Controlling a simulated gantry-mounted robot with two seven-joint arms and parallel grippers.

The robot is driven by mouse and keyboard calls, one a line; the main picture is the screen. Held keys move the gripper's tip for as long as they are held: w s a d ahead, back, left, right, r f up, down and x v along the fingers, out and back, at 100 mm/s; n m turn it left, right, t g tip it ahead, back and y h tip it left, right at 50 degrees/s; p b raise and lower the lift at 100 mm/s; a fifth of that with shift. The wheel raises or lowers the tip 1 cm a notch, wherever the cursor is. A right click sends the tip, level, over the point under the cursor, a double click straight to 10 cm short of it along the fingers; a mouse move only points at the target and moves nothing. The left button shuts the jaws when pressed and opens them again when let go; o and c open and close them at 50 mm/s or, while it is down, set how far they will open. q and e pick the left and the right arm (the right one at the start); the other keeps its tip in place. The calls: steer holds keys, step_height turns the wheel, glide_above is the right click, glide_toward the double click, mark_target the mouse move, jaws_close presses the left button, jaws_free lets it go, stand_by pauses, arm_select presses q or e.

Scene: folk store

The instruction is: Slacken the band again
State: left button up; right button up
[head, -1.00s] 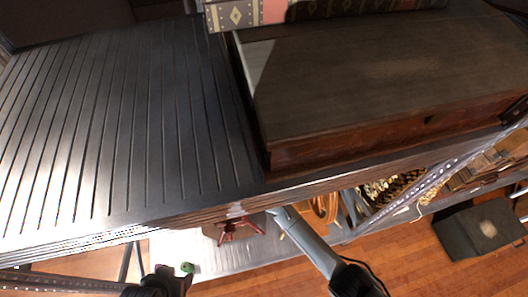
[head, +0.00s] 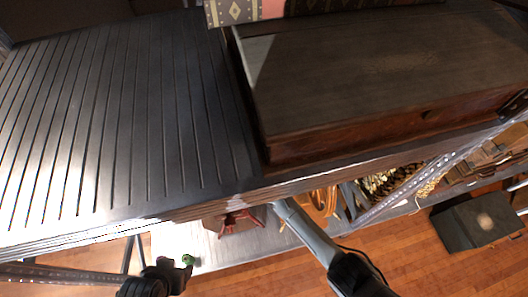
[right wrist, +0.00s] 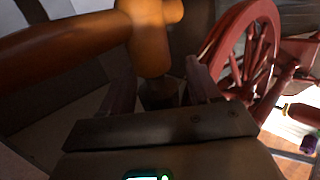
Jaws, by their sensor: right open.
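A red spinning wheel (right wrist: 240,50) stands at the right of the right wrist view, its spoked wheel close beside my right gripper. The same red frame seems to show small in the head view (head: 238,222). My right gripper (right wrist: 160,82) is open. An orange wooden piece with a rounded knob (right wrist: 148,38) lies just beyond and between its fingers; I cannot tell whether they touch it. In the head view the right gripper is hidden under the upper shelf. My left gripper (head: 172,273) is a dark shape at the bottom edge, its jaws unclear. I cannot make out the band.
The grey ribbed upper shelf (head: 120,130) covers much of the head view. A large dark wooden chest (head: 380,75) sits on it. Below are orange wooden items (head: 320,200), a small green object (head: 188,260) and metal posts. A dark box (head: 478,222) stands on the floor.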

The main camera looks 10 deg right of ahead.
steer(key=shift+r, duration=0.1)
steer(key=p+v, duration=0.2)
steer(key=v, duration=0.8)
steer(key=shift+s+p, duration=0.3)
steer(key=shift+r, duration=0.1)
